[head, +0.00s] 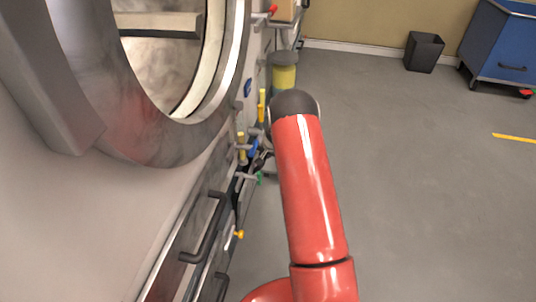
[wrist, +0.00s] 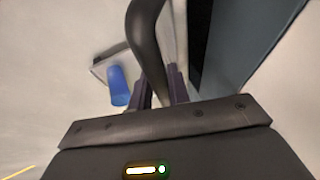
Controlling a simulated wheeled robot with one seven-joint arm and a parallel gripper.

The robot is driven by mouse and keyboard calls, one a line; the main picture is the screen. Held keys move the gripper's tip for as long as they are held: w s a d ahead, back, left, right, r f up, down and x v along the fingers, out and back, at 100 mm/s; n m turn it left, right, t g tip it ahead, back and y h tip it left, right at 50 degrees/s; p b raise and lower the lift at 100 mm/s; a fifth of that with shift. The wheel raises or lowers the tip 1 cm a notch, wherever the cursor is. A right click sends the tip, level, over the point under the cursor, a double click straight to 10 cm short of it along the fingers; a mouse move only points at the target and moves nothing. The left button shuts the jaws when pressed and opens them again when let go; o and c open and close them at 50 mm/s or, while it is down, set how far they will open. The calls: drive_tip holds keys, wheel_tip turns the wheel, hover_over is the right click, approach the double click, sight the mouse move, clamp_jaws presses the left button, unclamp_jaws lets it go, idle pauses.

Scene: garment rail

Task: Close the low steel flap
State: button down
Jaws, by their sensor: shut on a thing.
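My gripper (wrist: 160,82) is shut on a dark curved bar handle (wrist: 146,35), which passes between its two fingers in the wrist view. Pale steel lies behind the handle, and a dark gap (wrist: 200,40) runs along its right side. I take this to be the low flap and its opening, but its outline is cut off, so I cannot tell how far open it is. In the head view my red arm reaches down beside the machine's front, and the gripper and the held handle are mostly hidden beyond it.
A big round steel door opening (head: 170,60) fills the upper left. Dark handles (head: 205,228) and yellow-handled valves (head: 241,146) stick out along the machine's front. A blue cylinder (wrist: 118,85) is close left of my fingers.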

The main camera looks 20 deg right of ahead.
drive_tip(key=shift+a+f, duration=0.1)
drive_tip(key=shift+a, duration=0.05)
drive_tip(key=c, duration=1.6)
unclamp_jaws()
drive_tip(key=v, duration=0.8)
